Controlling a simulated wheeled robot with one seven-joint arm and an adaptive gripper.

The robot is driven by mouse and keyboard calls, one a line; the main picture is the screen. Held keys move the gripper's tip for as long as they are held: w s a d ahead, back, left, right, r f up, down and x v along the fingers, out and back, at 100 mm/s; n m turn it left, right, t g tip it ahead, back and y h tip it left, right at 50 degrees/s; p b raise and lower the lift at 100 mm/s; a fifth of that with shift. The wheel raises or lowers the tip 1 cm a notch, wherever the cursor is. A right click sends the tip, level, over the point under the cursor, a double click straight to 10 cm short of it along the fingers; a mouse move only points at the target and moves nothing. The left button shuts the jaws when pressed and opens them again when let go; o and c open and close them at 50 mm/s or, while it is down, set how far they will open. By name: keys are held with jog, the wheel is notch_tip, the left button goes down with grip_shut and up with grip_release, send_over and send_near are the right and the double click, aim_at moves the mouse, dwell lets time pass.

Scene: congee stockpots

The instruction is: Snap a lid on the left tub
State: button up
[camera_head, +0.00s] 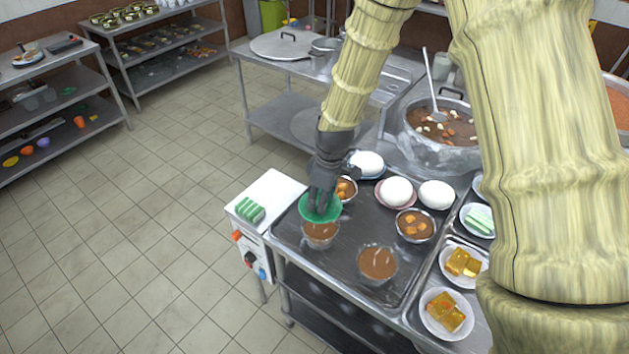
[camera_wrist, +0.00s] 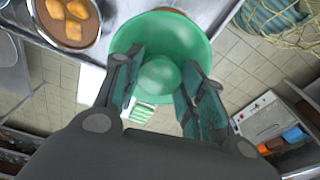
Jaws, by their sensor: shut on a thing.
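My gripper (camera_head: 322,203) is shut on a round green lid (camera_head: 309,210), which also fills the upper middle of the wrist view (camera_wrist: 196,42). In the wrist view the two dark fingers of my gripper (camera_wrist: 160,78) pinch the raised middle of the lid. The left tub (camera_head: 321,233), clear with brown congee, stands on the dark tray just below the lid in the head view. The lid covers its far rim, so I cannot tell whether they touch. A second clear brown tub (camera_head: 378,263) stands open to its right.
A white box (camera_head: 275,190) with green striped pieces (camera_head: 250,210) on top stands left of the tray (camera_head: 340,268). Bowls with orange chunks (camera_head: 414,226) and white domes (camera_head: 396,191) sit behind. Plates of yellow food (camera_head: 446,312) lie at right. A big pot (camera_head: 442,155) stands at back.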

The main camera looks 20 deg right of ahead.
jog(key=shift+w, duration=0.15)
jog(key=shift+s+f+b, duration=0.1)
jog(key=shift+s+b, duration=0.35)
jog(key=shift+s, duration=0.2)
jog(key=shift+s+f, duration=0.15)
jog(key=shift+f, duration=0.05)
jog(key=f+b, duration=0.1)
jog(key=w+f, duration=0.1)
jog(key=f, duration=0.1)
jog(key=shift+w+b, duration=0.2)
jog(key=shift+b, duration=0.2)
jog(key=shift+s+f+b, duration=0.25)
jog(key=shift+s+b, duration=0.1)
jog(key=shift+s, duration=0.05)
jog(key=shift+w+f+b, duration=0.15)
jog(key=shift+f+b, duration=0.15)
jog(key=shift+f, duration=0.65)
jog(key=shift+r+p, duration=0.1)
jog(key=shift+p, duration=0.2)
jog(key=shift+f, duration=0.25)
dwell(0.9)
